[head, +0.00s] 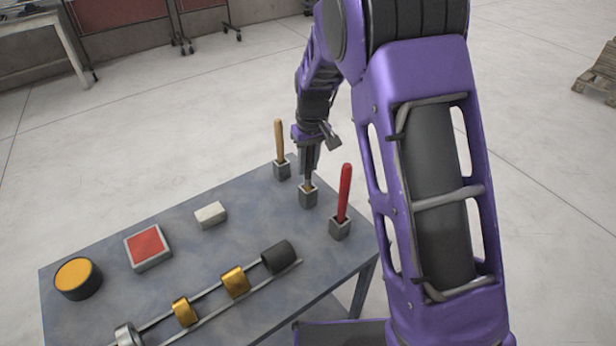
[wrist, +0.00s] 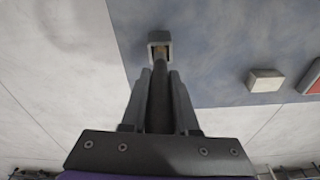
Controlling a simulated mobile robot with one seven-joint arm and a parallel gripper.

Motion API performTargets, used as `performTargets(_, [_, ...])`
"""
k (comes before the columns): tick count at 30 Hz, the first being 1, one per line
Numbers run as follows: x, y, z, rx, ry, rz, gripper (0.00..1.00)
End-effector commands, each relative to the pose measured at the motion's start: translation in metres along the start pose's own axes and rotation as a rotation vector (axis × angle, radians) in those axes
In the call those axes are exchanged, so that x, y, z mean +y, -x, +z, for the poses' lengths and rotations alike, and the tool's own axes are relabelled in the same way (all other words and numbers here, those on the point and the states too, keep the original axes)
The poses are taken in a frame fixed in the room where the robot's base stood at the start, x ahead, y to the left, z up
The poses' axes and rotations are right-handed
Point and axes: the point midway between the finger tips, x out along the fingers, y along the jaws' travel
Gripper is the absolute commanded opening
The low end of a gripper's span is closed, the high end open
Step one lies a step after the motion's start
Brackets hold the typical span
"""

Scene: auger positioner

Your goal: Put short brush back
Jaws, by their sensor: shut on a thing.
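My gripper (head: 308,172) points down at the far right part of the table and is shut on a brush, which I take to be the short brush (wrist: 160,95). The brush is upright, and a brownish part (head: 308,188) shows below the fingers. Its lower end is at the mouth of the middle square holder (head: 308,198), also in the wrist view (wrist: 153,38). I cannot tell how deep it sits in the holder. Most of the brush is hidden by the fingers in the head view.
A tan-handled tool (head: 279,140) and a red-handled tool (head: 344,192) stand in holders on either side. A white block (head: 210,214), a red-topped box (head: 148,246), an orange-topped black cylinder (head: 77,278) and a rail with gold collars (head: 235,282) lie farther left on the table (head: 185,290).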

Motion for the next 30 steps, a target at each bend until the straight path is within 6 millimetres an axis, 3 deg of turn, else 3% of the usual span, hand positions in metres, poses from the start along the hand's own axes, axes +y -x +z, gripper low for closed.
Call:
performTargets(8, [0.0,-0.035,0.005,-0.002,0.0,0.0,0.0])
performTargets(20, [0.0,-0.041,0.005,0.001,0.0,0.0,0.0])
performTargets(21, [0.0,-0.039,0.005,0.001,0.0,0.0,0.35])
performTargets(24, [0.0,-0.039,0.005,0.0,0.0,0.0,0.54])
performTargets(25, [0.0,-0.039,0.005,0.0,0.0,0.0,0.58])
performTargets(30, [0.0,-0.039,0.005,0.0,0.0,0.0,0.58])
